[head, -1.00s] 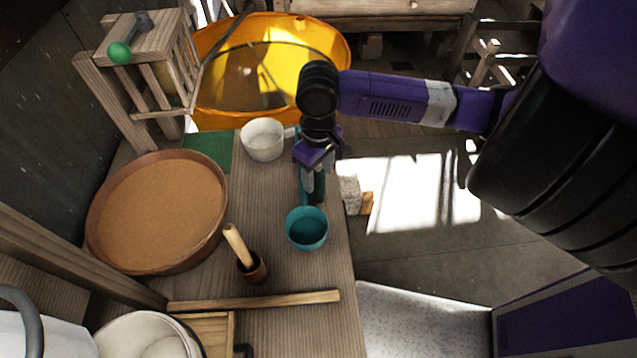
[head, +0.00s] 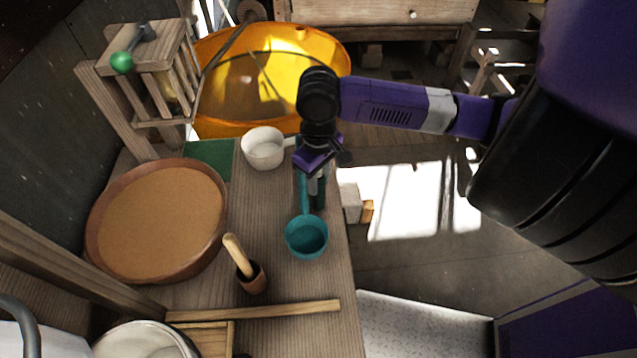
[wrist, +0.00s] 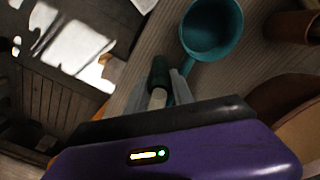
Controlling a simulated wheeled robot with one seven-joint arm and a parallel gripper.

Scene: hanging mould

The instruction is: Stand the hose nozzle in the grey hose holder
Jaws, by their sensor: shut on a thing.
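My gripper (head: 314,181) points down over the right edge of the wooden table, beside the handle of a teal dipper (head: 307,240). It is shut on a slim thing with a pale grey stem and a dark green end (wrist: 159,72), which seems to be the hose nozzle. In the head view its dark end (head: 319,197) hangs just right of the teal handle. Whether it touches the handle or table is unclear. The fingers partly hide the stem. I cannot clearly pick out the grey hose holder; a small grey fitting (head: 147,32) lies on a slatted wooden stand beside a green ball.
A white cup (head: 263,148) stands behind the dipper. A round brown tray (head: 100,235), a small brown pot with a wooden pestle (head: 253,280) and a wooden bar (head: 255,312) fill the table's left and front. A yellow tub (head: 325,45) stands behind. Open floor lies right.

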